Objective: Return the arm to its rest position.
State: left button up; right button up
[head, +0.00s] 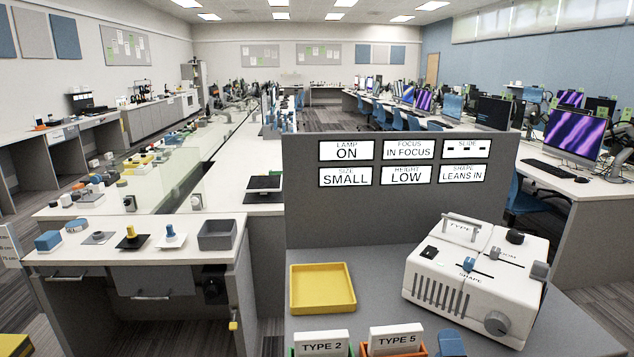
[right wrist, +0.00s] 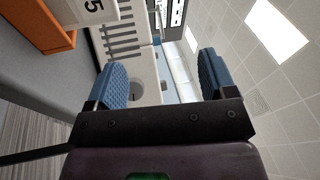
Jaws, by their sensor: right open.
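My right gripper (head: 451,342) shows at the bottom edge of the head view as a blue fingertip, just right of the orange holder and in front of the white machine (head: 470,275). In the right wrist view its two blue ridged fingers (right wrist: 160,78) stand wide apart with nothing between them. The machine's slotted side (right wrist: 120,37) shows beyond them. The rest of my right arm is hidden below the head view. My left gripper is not in view.
A TYPE 2 card (head: 321,344) stands in a green holder, and a TYPE 5 card (head: 395,339) in an orange holder (right wrist: 38,25). An empty yellow tray (head: 322,289) lies left of the machine. A grey panel (head: 385,215) with label signs rises behind. The bench between tray and machine is clear.

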jog(key=s+d+f+n+g+y, duration=0.2)
jog(key=s+f+n+g, duration=0.7)
jog(key=s+f+n, duration=0.9)
jog(key=s+d+f, duration=0.2)
jog(key=s+f, duration=0.1)
jog(key=s, duration=0.1)
jog(key=shift+s+f+n, duration=0.2)
jog(key=shift+n, duration=0.1)
dwell(0.8)
dwell(0.8)
jog(key=shift+d, duration=0.15)
